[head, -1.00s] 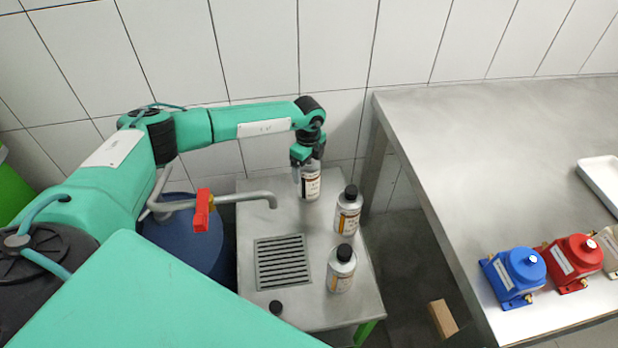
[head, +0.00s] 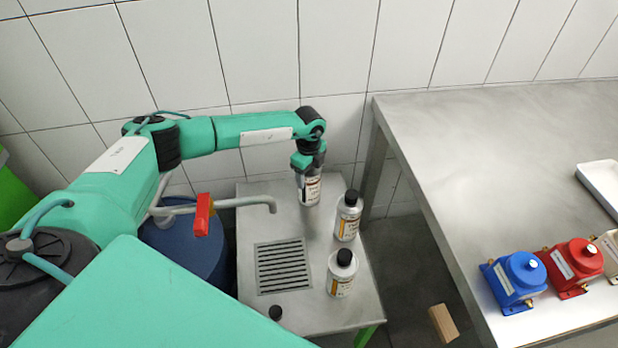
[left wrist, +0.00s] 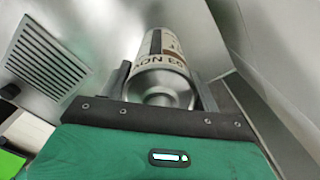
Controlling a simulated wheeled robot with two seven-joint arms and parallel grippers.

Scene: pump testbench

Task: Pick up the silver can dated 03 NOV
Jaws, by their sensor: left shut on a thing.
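The silver can with a white label (head: 309,190) is in my left gripper (head: 308,170), at the back of the low steel table. No black cap shows on this can. A shadow lies on the table below it, and it seems slightly raised. Two other silver cans with black caps stand upright to its right and front, one nearer the back (head: 347,217) and one nearer the front (head: 341,275). My right gripper is not in view.
The low steel table (head: 255,215) has a drain grille (head: 283,265) and a loose black cap (head: 276,312). A pipe with a red handle (head: 203,215) reaches over its left side. A blue drum (head: 185,245) stands left. The larger bench (head: 480,160) on the right holds blue (head: 518,278) and red pumps (head: 574,265).

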